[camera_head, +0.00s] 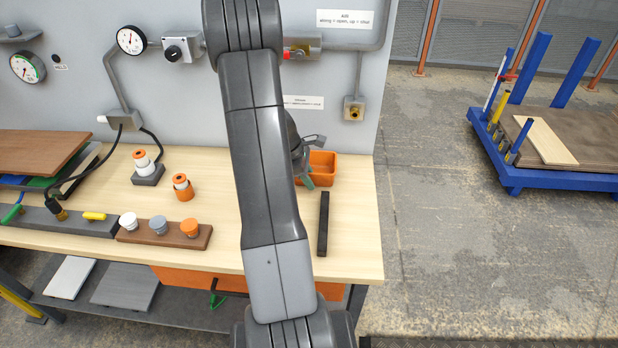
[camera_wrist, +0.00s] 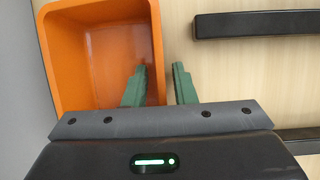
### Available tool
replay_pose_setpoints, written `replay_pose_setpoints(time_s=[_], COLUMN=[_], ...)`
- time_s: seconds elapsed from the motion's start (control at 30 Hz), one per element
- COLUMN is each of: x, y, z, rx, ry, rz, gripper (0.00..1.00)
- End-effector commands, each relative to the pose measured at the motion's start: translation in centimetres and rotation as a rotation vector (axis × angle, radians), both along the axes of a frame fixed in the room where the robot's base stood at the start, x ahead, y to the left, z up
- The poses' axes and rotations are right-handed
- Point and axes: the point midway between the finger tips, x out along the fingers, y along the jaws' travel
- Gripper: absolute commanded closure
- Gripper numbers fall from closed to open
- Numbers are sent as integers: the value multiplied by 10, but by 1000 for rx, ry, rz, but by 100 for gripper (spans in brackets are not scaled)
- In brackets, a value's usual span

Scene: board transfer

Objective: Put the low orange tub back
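The low orange tub (camera_head: 322,165) stands on the wooden workbench by the back wall, partly hidden behind my arm. In the wrist view the tub (camera_wrist: 95,50) fills the upper left and its visible inside is empty. My gripper (camera_wrist: 160,67) is open at the tub's right wall as seen there. One green finger is over the inside of the tub and the other is outside it, with the rim between them. A gap shows between the fingers and the wall. In the head view my gripper (camera_head: 308,178) is mostly hidden by my arm.
A black bar (camera_head: 323,224) lies on the bench (camera_head: 355,240) in front of the tub; a dark bar (camera_wrist: 260,23) also shows in the wrist view. A block with several knobs (camera_head: 165,236) and an orange-topped jar (camera_head: 183,187) stand left. A blue cart (camera_head: 550,180) is right.

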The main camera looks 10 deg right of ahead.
Motion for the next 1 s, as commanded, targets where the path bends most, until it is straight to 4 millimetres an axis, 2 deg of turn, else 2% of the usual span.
replay_pose_setpoints(time_s=[0.17, 0.5, 0.63, 0.8, 1.0], x=[1, 2, 2, 3, 2], y=[4, 32, 40, 46, 46], z=[12, 77, 97, 111, 114], rx=[0, 0, -1, -1, -1], ry=[-5, -6, -3, -3, 0], rz=[0, 1, 0, 1, 0], gripper=[76, 76, 76, 76, 76])
